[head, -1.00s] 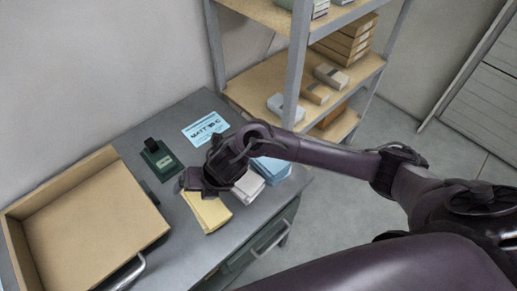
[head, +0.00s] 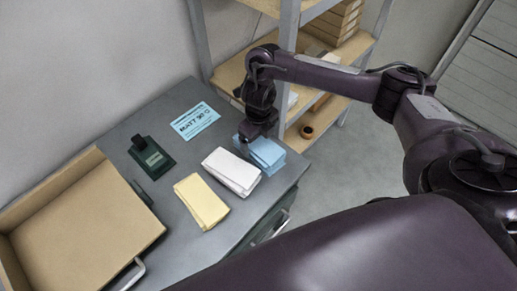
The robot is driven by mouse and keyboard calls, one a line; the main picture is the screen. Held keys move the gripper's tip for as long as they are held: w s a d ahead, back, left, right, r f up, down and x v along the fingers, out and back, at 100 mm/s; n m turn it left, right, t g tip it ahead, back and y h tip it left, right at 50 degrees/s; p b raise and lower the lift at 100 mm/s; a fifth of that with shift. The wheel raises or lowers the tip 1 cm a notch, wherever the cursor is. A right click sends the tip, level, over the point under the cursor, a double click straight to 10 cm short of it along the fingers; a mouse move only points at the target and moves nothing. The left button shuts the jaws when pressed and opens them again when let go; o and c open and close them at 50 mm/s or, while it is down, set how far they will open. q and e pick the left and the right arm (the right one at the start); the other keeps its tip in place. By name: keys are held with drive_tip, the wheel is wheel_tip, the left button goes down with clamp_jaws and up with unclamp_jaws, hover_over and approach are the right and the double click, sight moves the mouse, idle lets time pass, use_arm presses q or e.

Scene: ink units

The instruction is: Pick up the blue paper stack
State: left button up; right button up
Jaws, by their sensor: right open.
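The blue paper stack (head: 266,156) lies on the grey desk top near its right edge. My right gripper (head: 252,138) points down just over the back left part of the blue stack and hides some of it. It is open, with nothing seen between its fingers. Whether the fingertips touch the stack I cannot tell. My left gripper is not in view.
A white paper stack (head: 232,173) lies close to the left of the blue one, and a yellow stack (head: 201,202) beyond it. A green stamp-like device (head: 152,158), a blue sign (head: 195,121) and an open wooden tray (head: 75,240) are further left. A shelf (head: 289,60) stands behind.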

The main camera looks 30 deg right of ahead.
sight(258, 144)
drive_tip(key=shift+f, duration=1.6)
drive_tip(key=c, duration=1.2)
drive_tip(key=shift+c, duration=0.7)
drive_tip(key=shift+r, duration=0.15)
